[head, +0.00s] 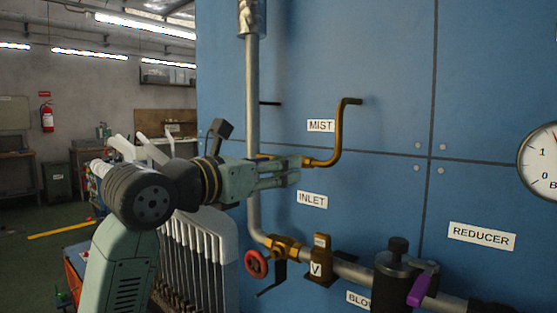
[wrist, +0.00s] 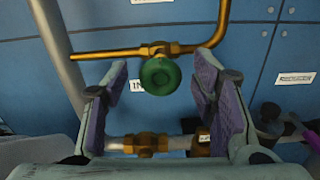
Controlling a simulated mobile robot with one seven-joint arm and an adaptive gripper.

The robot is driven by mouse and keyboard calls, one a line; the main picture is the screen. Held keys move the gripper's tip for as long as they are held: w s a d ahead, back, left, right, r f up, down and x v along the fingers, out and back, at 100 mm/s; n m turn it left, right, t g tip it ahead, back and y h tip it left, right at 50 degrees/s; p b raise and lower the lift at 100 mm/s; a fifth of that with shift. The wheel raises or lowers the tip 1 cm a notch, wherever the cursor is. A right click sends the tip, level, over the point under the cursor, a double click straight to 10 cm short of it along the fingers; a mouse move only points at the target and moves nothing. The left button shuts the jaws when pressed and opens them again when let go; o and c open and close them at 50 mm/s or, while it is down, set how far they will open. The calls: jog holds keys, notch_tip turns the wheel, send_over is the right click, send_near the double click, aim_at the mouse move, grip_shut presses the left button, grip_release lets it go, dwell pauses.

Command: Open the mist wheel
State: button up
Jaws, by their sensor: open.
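The green mist wheel (wrist: 160,76) sits on a brass valve in the wrist view. A brass pipe (wrist: 105,53) runs left from that valve, and another bends up at the right. My gripper (wrist: 164,73) is open, with one purple-padded finger to each side of the wheel. Both fingers look apart from it; the depth between them and the wheel is hard to tell. In the head view my gripper (head: 297,170) is at the brass pipe's lower end and hides the wheel. The MIST label (head: 320,125) is above it.
A red wheel (head: 256,264) and a brass valve with a V tag (head: 317,268) sit on the lower pipe, below the INLET label (head: 312,200). A vertical grey pipe (head: 253,110) stands close behind my gripper. A purple handle (head: 419,289) is at the lower right.

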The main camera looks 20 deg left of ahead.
jog(key=shift+x, duration=0.8)
jog(key=shift+c, duration=0.4)
jog(key=c, duration=1.1)
